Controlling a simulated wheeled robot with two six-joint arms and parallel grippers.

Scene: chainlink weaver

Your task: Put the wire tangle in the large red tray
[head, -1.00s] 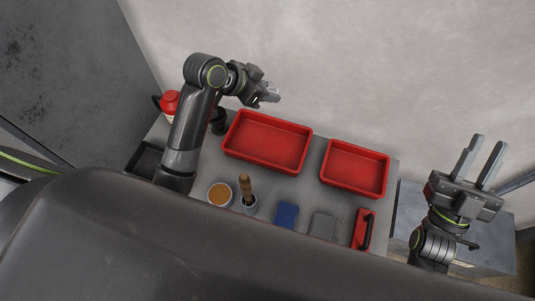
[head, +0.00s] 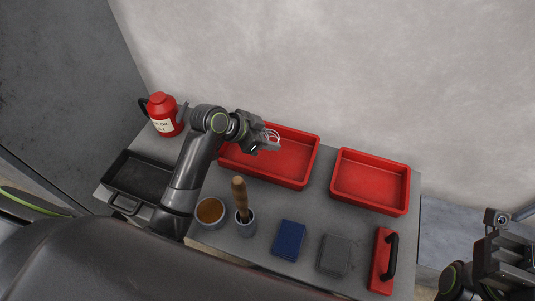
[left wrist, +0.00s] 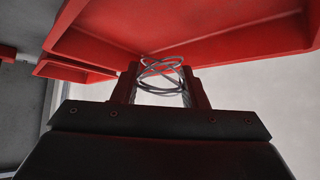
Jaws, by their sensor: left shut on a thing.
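The wire tangle (head: 272,134) is a small bundle of thin silvery loops. My left gripper (head: 268,143) is shut on it, above the large red tray (head: 286,170), the left one of two red trays. The tangle (left wrist: 160,70) also shows between the two fingers of the left gripper (left wrist: 161,88) in the left wrist view, with the red tray (left wrist: 215,35) beyond.
A smaller red tray (head: 370,182) stands empty to the right. A red canister (head: 162,115) and black tray (head: 140,175) are at left. Along the front are a cup (head: 210,211), a wooden-handled brush in a pot (head: 240,195), blue (head: 289,239) and grey (head: 334,254) blocks and a red tool (head: 383,262).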

